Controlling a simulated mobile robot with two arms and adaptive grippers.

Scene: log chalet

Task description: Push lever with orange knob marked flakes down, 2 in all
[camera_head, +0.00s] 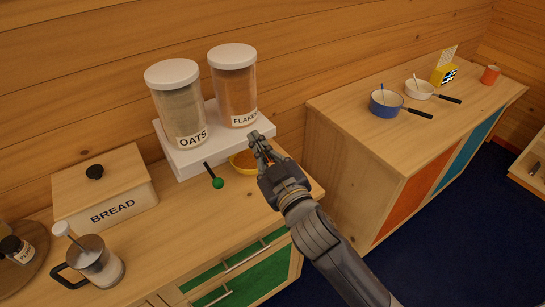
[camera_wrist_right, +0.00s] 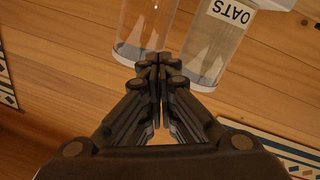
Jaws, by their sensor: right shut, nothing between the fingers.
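The flakes dispenser (camera_head: 236,90) is a clear jar with a white lid, labelled FLAKES, on a white stand (camera_head: 188,160). Its lever and orange knob do not show; my right gripper and wrist cover the area in front of it. My right gripper (camera_head: 260,142) is shut and empty, at the front right of the stand, just below the FLAKES label. The shut fingers also show in the right wrist view (camera_wrist_right: 158,62), with a clear jar (camera_wrist_right: 143,32) beyond them. My left gripper is not in view.
The oats dispenser (camera_head: 179,108) stands left of the flakes one, with a green-knobbed lever (camera_head: 217,183) below it. A yellow-orange bowl (camera_head: 243,163) sits beside my right gripper. A bread box (camera_head: 105,190) and a press pot (camera_head: 97,262) stand further left.

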